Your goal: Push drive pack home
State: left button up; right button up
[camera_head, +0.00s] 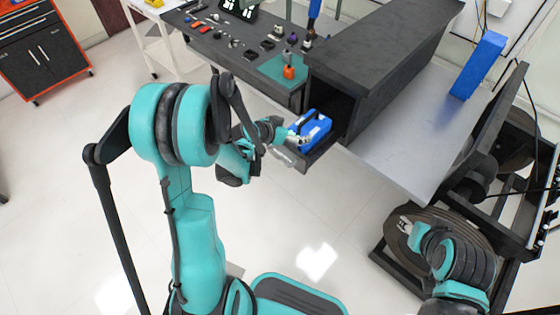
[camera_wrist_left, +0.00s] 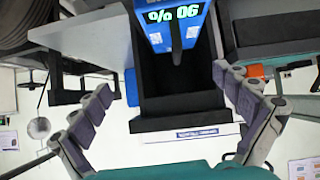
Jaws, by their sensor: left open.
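The drive pack (camera_head: 313,126) is a blue box with a black handle. It sits partly in the open mouth of a dark bay (camera_head: 345,98), on a black tray (camera_head: 325,150) that juts out. In the left wrist view the pack (camera_wrist_left: 158,38) shows an upside-down "90 %" label, with dark space beside it. My left gripper (camera_head: 291,146) is just outside the pack's near end. In its wrist view the fingers (camera_wrist_left: 170,84) are spread wide, with nothing between the tips. My right arm is at lower right; its finger opening is unclear.
A dark workbench (camera_head: 225,45) with small parts and a green mat (camera_head: 284,72) stands left of the bay. A grey metal top (camera_head: 400,130) lies to its right, with a blue upright block (camera_head: 479,66). A large wheel (camera_head: 470,222) is at lower right. The floor in front is clear.

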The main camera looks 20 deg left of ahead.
pick_arm(q)
jog(key=s+d+r+n+g+y, duration=0.1)
jog(key=s+d+r, duration=0.1)
jog(key=s+r, duration=0.25)
jog(key=s+d+r+g, duration=0.1)
jog(key=s+d+r, duration=0.25)
jog(key=s, duration=0.25)
jog(key=s+a+r+n+g+y, duration=0.1)
jog(key=s+r+n+y, duration=0.1)
jog(key=s, duration=1.2)
jog(key=shift+s+n+y, duration=0.3)
jog(key=shift+s+y, duration=0.05)
jog(key=shift+y, duration=0.15)
jog(key=shift+a, duration=0.1)
